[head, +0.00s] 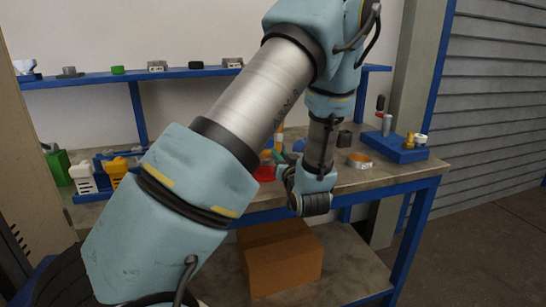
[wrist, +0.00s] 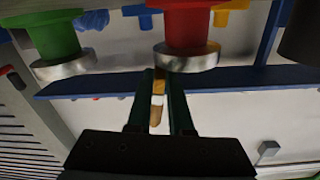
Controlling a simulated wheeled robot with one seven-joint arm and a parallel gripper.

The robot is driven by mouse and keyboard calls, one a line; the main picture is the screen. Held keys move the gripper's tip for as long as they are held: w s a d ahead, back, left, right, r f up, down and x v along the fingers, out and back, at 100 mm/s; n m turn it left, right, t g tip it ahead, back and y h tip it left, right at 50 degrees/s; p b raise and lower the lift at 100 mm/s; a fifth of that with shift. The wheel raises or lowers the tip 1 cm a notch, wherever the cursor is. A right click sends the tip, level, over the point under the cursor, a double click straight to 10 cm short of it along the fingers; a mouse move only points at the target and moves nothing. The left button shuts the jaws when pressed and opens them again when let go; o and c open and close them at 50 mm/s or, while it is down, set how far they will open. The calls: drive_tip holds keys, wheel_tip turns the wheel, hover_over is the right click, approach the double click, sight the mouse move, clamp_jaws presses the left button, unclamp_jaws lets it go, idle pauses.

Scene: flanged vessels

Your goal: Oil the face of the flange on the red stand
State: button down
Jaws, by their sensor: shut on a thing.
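The wrist view looks inverted, with the bench at the top. The red stand (wrist: 188,22) carries a round metal flange (wrist: 190,58), its rim facing my gripper. My gripper (wrist: 161,76) is shut on a slim tool, perhaps a brush (wrist: 156,112), with a yellow part, a pale band and a tan end. The fingertips are close to the flange's left edge; I cannot tell whether the tool touches it. In the head view a red piece (head: 265,173), probably the stand, shows behind my arm.
A green stand (wrist: 52,28) with a metal flange (wrist: 65,65) is left in the wrist view. A dark cylinder (wrist: 300,35) is at the right. In the head view a blue block with pegs (head: 395,150) and a copper ring (head: 360,160) are on the bench's right. A cardboard box (head: 280,262) is below.

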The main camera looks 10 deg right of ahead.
drive_tip(key=shift+d+r, duration=0.1)
wheel_tip(320, 180, up, 6)
drive_tip(key=p, duration=0.4)
idle(0.4)
wheel_tip(320, 180, up, 3)
drive_tip(key=shift+f+p, duration=0.1)
drive_tip(key=shift+p, duration=0.75)
idle(0.4)
wheel_tip(320, 180, down, 2)
drive_tip(key=shift+s+b, duration=0.15)
drive_tip(key=shift+b, duration=0.8)
